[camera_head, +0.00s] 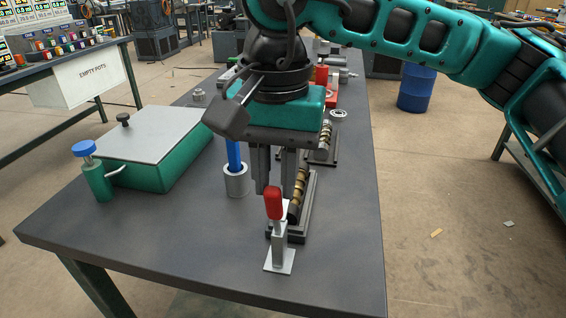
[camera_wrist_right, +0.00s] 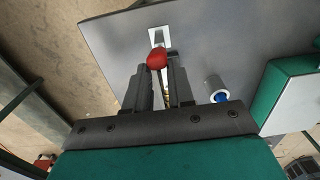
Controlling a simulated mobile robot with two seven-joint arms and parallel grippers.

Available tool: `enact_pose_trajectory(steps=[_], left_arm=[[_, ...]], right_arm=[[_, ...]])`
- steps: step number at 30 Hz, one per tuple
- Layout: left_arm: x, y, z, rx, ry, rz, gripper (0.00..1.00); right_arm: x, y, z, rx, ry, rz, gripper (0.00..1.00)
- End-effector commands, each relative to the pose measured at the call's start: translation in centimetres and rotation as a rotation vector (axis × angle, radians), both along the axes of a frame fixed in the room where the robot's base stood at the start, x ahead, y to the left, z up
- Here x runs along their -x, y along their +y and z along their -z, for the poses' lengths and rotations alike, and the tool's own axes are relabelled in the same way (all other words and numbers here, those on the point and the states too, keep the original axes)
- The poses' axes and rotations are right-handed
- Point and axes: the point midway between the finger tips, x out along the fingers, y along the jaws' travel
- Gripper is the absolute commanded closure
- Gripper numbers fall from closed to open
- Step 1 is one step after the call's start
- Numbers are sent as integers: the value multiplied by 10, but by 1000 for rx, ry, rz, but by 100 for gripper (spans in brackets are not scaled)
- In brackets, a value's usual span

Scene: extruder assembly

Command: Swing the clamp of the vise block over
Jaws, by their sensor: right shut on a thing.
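The clamp has a red handle (camera_head: 274,203), upright on a grey metal post with a flat base plate (camera_head: 280,262), near the front edge of the table. The red handle also shows in the right wrist view (camera_wrist_right: 157,60), at the fingertips. The vise block (camera_head: 297,230) is a dark, long block just behind the clamp, with a brass stepped shaft (camera_head: 299,190) lying along it. My right gripper (camera_head: 276,192) points down over the block, its fingers shut on the clamp at the red handle; the exact contact is partly hidden. My left gripper is out of view.
A grey cup with a blue tool (camera_head: 236,182) stands just left of the gripper. A green box with a grey lid (camera_head: 150,140) and a blue-capped green bottle (camera_head: 95,172) are farther left. More parts lie behind my arm. The front left table surface is clear.

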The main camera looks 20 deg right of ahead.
Motion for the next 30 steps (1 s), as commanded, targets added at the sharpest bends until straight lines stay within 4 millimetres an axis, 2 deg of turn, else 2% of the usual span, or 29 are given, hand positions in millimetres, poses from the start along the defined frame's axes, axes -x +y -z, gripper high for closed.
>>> enact_pose_trajectory(steps=[1, 7, 8, 11, 14, 20, 30], left_arm=[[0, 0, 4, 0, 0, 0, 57], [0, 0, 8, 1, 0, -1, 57], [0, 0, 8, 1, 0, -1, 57], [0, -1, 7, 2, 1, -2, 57], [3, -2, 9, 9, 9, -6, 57], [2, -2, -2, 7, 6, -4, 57], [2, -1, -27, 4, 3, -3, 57]], right_arm=[[-4, -6, 13, 19, 17, 8, 95], [-17, -14, 15, 18, 15, 7, 95], [-16, -14, 14, 18, 15, 3, 75], [-15, -13, 14, 17, 15, 0, 66], [-15, -12, 13, 16, 16, -2, 65], [-14, -11, -1, 14, 15, -5, 53], [-15, -11, -40, 11, 11, -2, 52]])
